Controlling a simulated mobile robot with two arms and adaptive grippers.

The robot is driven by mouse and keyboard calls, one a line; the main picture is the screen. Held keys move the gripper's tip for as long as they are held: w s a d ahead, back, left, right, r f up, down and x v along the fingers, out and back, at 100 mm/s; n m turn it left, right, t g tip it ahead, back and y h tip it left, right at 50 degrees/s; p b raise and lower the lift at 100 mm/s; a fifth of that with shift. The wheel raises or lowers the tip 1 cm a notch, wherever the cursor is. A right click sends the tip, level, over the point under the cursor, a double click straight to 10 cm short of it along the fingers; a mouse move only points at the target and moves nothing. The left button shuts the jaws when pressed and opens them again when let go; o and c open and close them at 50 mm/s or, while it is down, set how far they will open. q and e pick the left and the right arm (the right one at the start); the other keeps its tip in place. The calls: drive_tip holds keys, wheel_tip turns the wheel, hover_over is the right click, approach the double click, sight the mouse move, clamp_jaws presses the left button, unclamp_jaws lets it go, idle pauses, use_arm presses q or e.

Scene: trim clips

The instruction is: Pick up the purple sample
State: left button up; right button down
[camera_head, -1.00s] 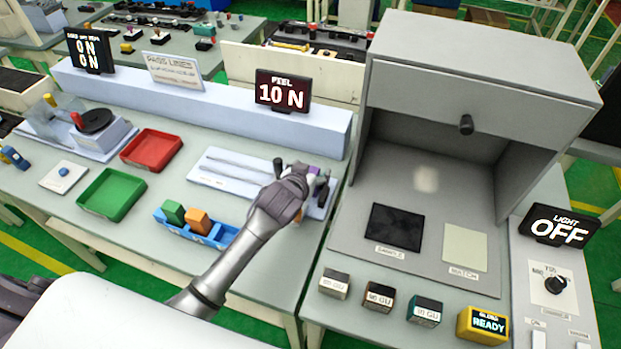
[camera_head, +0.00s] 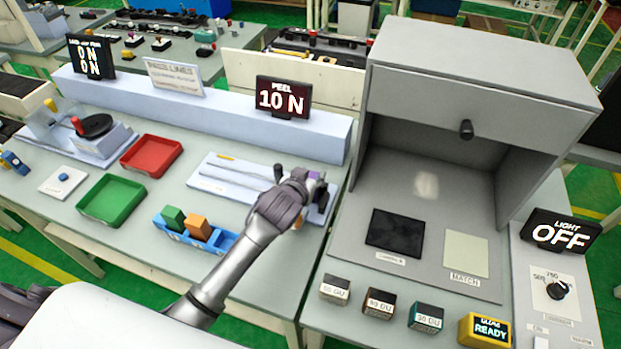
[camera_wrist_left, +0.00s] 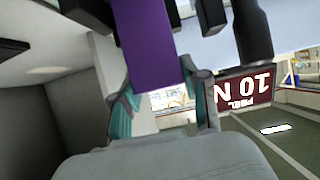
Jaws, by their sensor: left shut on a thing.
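The purple sample (camera_wrist_left: 148,45) is a flat-sided purple block, large between my left gripper's fingers in the left wrist view. Only a small purple patch (camera_head: 314,174) of it shows in the head view, beside the gripper. My left gripper (camera_wrist_left: 163,100) has its teal-padded fingers shut on the sample. In the head view the left gripper (camera_head: 308,184) is over the right end of the white peel fixture (camera_head: 215,182), and hides part of it. Dark fixture parts (camera_wrist_left: 212,12) stand close to the sample in the wrist view. Whether the sample still touches the fixture cannot be told.
A grey light booth (camera_head: 435,90) stands right of the gripper. Behind the fixture are a raised ledge (camera_head: 215,112) and the PEEL 10 N display (camera_head: 283,97). A blue tray (camera_head: 220,241) with green and orange blocks sits front left, near green (camera_head: 112,202) and red (camera_head: 151,156) trays.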

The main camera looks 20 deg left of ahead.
use_arm(q)
wheel_tip(320, 180, up, 6)
drive_tip(key=shift+b, duration=0.75)
drive_tip(key=s, duration=1.9)
drive_tip(key=shift+s+a+r+b, duration=0.3)
drive_tip(key=shift+s+a, duration=0.05)
